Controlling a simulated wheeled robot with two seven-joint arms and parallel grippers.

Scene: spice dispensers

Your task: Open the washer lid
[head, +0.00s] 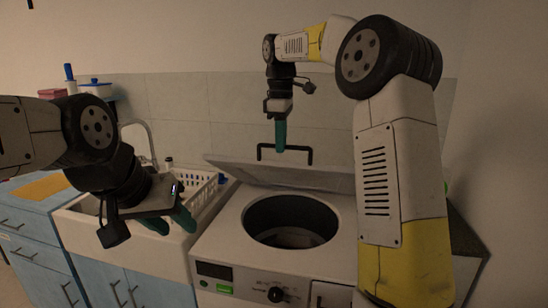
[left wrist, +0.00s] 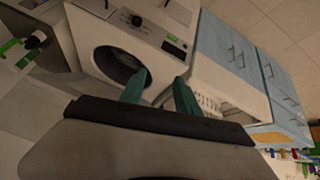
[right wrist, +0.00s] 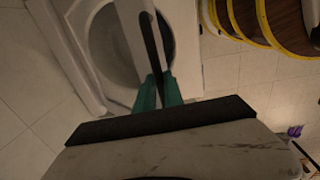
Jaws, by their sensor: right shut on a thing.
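The white washer (head: 225,240) stands in the middle of the head view, with its round drum opening (head: 290,222) uncovered. Its lid (head: 285,174) is raised and tilted back toward the tiled wall. My right gripper (head: 281,142) is shut on the black lid handle (head: 305,155) at the lid's upper edge. The right wrist view shows the handle (right wrist: 151,40) between the green fingers, with the drum beyond. My left gripper (head: 172,222) is over the sink's front edge, left of the washer; its fingers (left wrist: 160,92) are apart and empty in the left wrist view.
A white sink (head: 130,245) with a white dish rack (head: 203,190) and a faucet (head: 142,128) adjoins the washer on the left. Blue cabinets (head: 35,250) stand further left. The washer's front panel has a dark knob (head: 277,294).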

